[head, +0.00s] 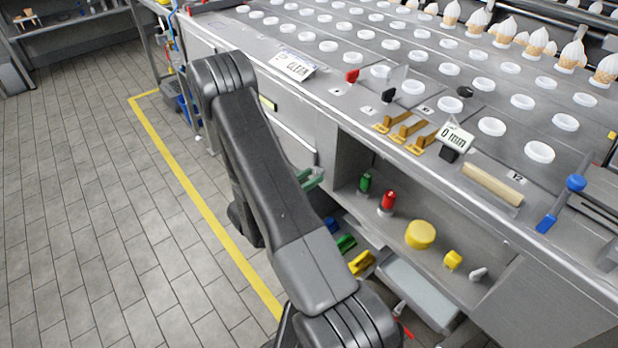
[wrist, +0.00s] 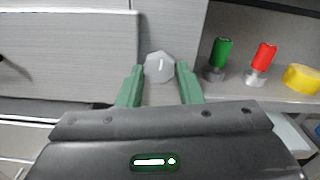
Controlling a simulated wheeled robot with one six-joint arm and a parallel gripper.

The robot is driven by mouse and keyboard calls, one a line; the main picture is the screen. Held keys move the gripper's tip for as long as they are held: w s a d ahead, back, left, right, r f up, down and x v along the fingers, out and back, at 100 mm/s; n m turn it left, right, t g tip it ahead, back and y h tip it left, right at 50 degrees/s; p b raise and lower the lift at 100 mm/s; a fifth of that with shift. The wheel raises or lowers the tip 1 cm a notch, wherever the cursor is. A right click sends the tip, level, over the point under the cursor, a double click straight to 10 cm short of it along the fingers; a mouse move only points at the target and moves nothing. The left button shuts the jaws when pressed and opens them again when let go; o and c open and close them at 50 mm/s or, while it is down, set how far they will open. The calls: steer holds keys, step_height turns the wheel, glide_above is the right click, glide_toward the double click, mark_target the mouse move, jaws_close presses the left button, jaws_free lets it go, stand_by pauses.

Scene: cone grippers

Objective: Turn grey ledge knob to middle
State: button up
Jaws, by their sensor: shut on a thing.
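The grey ledge knob (wrist: 159,67) is a faceted, light grey piece at the left end of the ledge. In the wrist view it stands between the two green fingers of my gripper (wrist: 160,76), which are shut on it from its left and right sides. In the head view my gripper (head: 310,180) is at the ledge's left end, and I cannot make out the knob there. I cannot tell which way the knob is turned.
On the ledge to the right stand a green knob (head: 365,182), a red knob (head: 387,201), a large yellow knob (head: 420,235), a small yellow piece (head: 452,260) and a pale grey piece (head: 478,273). The machine's counter edge (head: 370,138) overhangs the ledge. The tiled floor (head: 90,220) at left is clear.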

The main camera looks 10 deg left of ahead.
steer(key=shift+n, duration=0.4)
steer(key=o, duration=1)
steer(key=shift+c, duration=0.2)
steer(key=v, duration=1.4)
steer(key=shift+w, duration=0.1)
steer(key=x, duration=1.3)
steer(key=shift+w+d, duration=0.3)
